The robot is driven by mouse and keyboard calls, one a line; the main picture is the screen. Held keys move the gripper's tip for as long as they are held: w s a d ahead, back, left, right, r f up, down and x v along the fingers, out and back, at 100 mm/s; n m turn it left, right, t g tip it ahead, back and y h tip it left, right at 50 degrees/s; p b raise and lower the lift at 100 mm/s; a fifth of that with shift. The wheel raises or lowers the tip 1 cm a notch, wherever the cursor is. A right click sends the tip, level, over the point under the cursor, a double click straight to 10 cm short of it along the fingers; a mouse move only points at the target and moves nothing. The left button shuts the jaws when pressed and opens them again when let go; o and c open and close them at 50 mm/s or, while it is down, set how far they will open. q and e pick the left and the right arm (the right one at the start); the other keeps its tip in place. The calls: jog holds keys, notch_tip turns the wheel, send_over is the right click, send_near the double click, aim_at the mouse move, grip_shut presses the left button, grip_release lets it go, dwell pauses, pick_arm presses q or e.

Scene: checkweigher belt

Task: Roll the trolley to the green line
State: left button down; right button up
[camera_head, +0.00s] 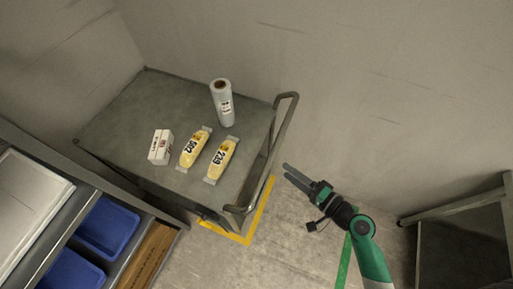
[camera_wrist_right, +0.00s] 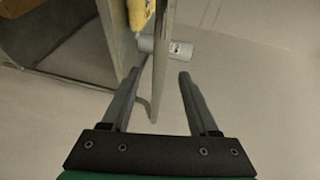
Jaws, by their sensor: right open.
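The grey trolley (camera_head: 150,100) stands at the left in the head view, with its tubular handle (camera_head: 286,120) on its right side. The handle also shows in the right wrist view (camera_wrist_right: 161,70), appearing between the fingers. The green line (camera_head: 344,264) is on the floor to the right of the trolley, partly hidden by my right arm. My right gripper (camera_head: 286,170) is open and empty, just right of the handle, its fingers pointing towards it. In the head view a small gap shows between fingertips and handle. My left gripper is not in view.
On the trolley are a white roll (camera_head: 222,103), a white box (camera_head: 160,147) and two yellow packs (camera_head: 194,148) (camera_head: 221,160). Yellow tape (camera_head: 262,208) marks the floor by the trolley. Blue bins (camera_head: 108,227) are at lower left; a grey frame (camera_head: 455,212) stands at right.

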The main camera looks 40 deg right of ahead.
jog(key=w+f, duration=0.2)
jog(key=w, duration=0.9)
jog(key=shift+w+a, duration=0.25)
grip_shut()
dwell(0.8)
